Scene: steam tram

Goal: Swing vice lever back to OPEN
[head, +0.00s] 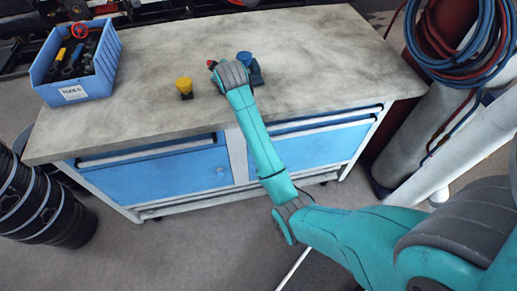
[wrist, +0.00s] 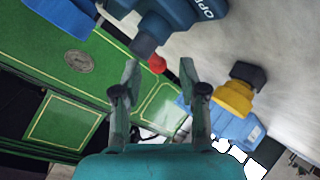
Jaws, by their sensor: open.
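A dark blue vice body (wrist: 178,22) with pale lettering, partly cut off by the frame, fills the top of the wrist view. A dark block on it sits beside a red knob (wrist: 157,63), which I take for the lever's end. In the head view the red knob (head: 211,63) shows just past my gripper. My gripper (wrist: 160,72) is open, its two fingertips on either side of the knob; I cannot tell whether either touches it. In the head view my gripper (head: 220,70) hides most of the vice; a blue part (head: 251,68) shows to its right.
A small yellow-topped object (head: 184,87) stands left of my gripper on the bench (head: 320,50); it shows in the wrist view (wrist: 236,97). A blue bin (head: 75,93) of tools stands at the bench's left end. The bench's right half is clear. Green gold-lined panels (wrist: 75,122) lie beyond.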

